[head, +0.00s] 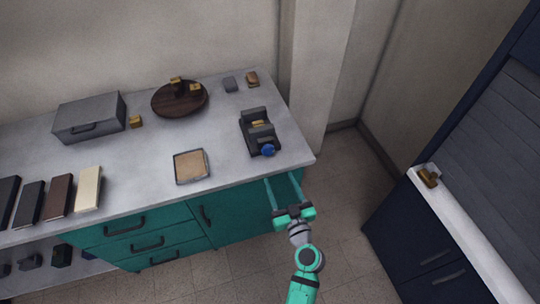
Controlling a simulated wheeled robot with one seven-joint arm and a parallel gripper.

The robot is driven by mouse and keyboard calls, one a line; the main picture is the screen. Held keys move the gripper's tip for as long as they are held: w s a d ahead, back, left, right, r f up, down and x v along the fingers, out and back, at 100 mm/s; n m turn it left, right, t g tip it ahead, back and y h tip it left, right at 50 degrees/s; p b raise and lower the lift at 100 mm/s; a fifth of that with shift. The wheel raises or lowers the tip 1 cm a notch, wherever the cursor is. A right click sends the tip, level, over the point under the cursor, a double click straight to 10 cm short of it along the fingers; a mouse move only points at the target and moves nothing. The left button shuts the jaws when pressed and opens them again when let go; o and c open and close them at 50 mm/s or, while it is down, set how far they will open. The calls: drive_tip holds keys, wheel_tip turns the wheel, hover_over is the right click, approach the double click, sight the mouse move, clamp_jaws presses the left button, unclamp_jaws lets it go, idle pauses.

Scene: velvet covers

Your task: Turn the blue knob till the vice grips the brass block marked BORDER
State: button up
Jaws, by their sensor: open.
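A dark grey vice (248,133) stands near the right end of the grey worktop. Its round blue knob (268,150) faces the front edge. A small brass block (258,124) shows between the vice's jaws. Any marking on it is too small to read, and I cannot tell whether the jaws touch it. My gripper (282,178) is open and empty, with its two long fingers pointing toward the worktop's front edge. It is in front of the knob and apart from it.
A cork-coloured tray (191,166) lies left of the vice. A dark round board (166,104) with brass pieces, a grey box (88,118) and books (88,190) stand farther left. A white-topped navy counter (452,217) is at right. The floor between is clear.

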sight(269, 153)
drive_tip(key=x, duration=0.7)
drive_tip(key=r+x, duration=0.1)
drive_tip(key=x, duration=0.3)
drive_tip(key=shift+w+a, duration=0.1)
drive_tip(key=shift+w, duration=0.25)
drive_tip(key=c, duration=1.1)
